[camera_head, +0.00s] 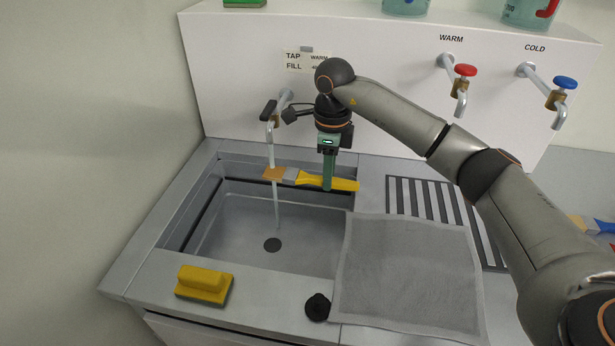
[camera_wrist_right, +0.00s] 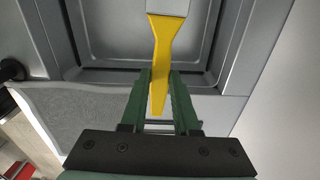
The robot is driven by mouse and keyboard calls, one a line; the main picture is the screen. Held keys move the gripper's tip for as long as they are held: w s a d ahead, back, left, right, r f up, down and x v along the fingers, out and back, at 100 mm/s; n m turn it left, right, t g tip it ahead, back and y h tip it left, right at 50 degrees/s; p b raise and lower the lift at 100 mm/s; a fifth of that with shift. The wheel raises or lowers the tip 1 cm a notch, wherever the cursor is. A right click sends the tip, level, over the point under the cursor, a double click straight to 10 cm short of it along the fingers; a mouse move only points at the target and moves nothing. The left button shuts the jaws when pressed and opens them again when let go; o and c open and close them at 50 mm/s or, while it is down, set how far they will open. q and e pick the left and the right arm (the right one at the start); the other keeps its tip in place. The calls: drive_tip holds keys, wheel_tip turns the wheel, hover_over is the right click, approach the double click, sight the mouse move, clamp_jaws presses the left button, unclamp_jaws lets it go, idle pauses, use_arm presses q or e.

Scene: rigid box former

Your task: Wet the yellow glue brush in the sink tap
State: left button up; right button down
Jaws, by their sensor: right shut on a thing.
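My right gripper (camera_head: 327,182) is shut on the yellow handle of the glue brush (camera_head: 315,180) and holds it level over the sink. The brush points left, its tan bristles (camera_head: 274,174) at the water stream (camera_head: 273,190). The sink tap (camera_head: 272,125), with a black lever, runs water down into the sink basin (camera_head: 230,235). In the right wrist view the yellow handle (camera_wrist_right: 162,50) lies between the green fingers of the gripper (camera_wrist_right: 160,95), and the bristles are out of frame. My left gripper is not in view.
A yellow and green sponge (camera_head: 204,284) and a black stopper (camera_head: 317,307) lie on the front ledge. A grey cloth (camera_head: 410,275) covers the counter right of the sink, before a drain grille (camera_head: 434,200). Warm (camera_head: 462,88) and cold (camera_head: 556,98) taps project from the back wall.

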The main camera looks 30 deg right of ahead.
drive_tip(key=shift+s, duration=0.55)
drive_tip(key=s, duration=0.7)
idle(1.2)
drive_tip(key=shift+s+r+p, duration=0.8)
drive_tip(key=shift+s+r, duration=0.1)
drive_tip(key=shift+s, duration=0.1)
drive_tip(key=s+r, duration=0.1)
drive_tip(key=s+r+p, duration=0.1)
drive_tip(key=s, duration=0.1)
drive_tip(key=shift+r, duration=0.1)
